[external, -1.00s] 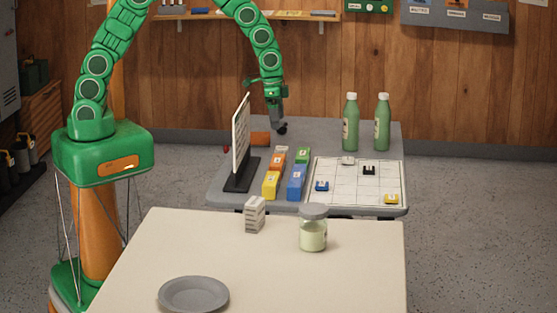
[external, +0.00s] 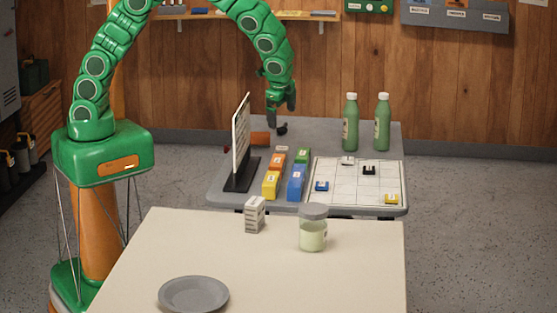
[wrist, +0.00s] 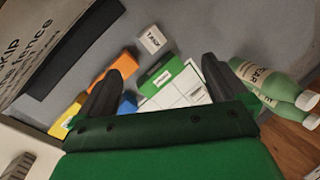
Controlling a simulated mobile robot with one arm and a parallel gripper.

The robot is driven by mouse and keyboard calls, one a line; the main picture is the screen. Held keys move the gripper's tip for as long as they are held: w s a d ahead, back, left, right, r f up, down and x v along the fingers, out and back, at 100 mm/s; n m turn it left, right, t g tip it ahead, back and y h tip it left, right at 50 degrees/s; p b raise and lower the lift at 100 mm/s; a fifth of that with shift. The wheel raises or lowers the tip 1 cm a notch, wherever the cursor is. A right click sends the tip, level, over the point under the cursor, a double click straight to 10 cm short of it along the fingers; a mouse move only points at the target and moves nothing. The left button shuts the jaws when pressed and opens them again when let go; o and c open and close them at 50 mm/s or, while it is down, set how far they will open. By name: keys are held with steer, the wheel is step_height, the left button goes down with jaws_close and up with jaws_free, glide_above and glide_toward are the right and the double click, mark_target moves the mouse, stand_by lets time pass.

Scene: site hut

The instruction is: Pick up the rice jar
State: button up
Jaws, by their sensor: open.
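The jar (external: 313,235), clear with pale contents and a grey lid, stands upright on the cream table in front. No label on it is readable. My gripper (external: 281,113) is high over the back of the grey table, well behind the jar and apart from it. In the wrist view my gripper (wrist: 160,75) shows two dark fingers spread apart with nothing held between them. The jar cannot be made out in the wrist view.
A small striped box (external: 254,214) stands left of the jar; a grey plate (external: 194,294) lies nearer. The grey table (external: 222,195) holds an upright sign (external: 241,140), coloured blocks (external: 296,183), a grid board (external: 345,190) and two green bottles (external: 350,125).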

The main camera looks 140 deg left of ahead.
steer(key=w+d+r+m+y, duration=0.1)
steer(key=w+d+m+y, duration=0.2)
steer(key=w+m, duration=0.35)
steer(key=w+d+m+y, duration=0.3)
steer(key=w+m+y, duration=0.1)
steer(key=w, duration=0.6)
steer(key=w+d+r+m+y, duration=0.1)
steer(key=w+d+m+y, duration=0.15)
steer(key=w+m, duration=0.4)
steer(key=w+d+m+t+y, duration=0.4)
steer(key=w+d+m+t, duration=0.6)
steer(key=w+d, duration=1.3)
glide_toward(321, 224)
steer(key=a, duration=0.1)
steer(key=s+a, duration=0.1)
steer(key=a, duration=0.1)
steer(key=s+a, duration=0.1)
steer(key=shift+s+a+f, duration=0.2)
steer(key=shift+a+f, duration=0.05)
steer(key=shift+f, duration=0.6)
steer(key=shift+a, duration=0.15)
steer(key=shift+w+x, duration=0.15)
steer(key=shift+x, duration=1.75)
steer(key=shift+w+x, duration=0.2)
steer(key=shift+x, duration=1.7)
steer(key=shift+f, duration=0.1)
steer(key=c, duration=1.2)
steer(key=shift+c, duration=0.2)
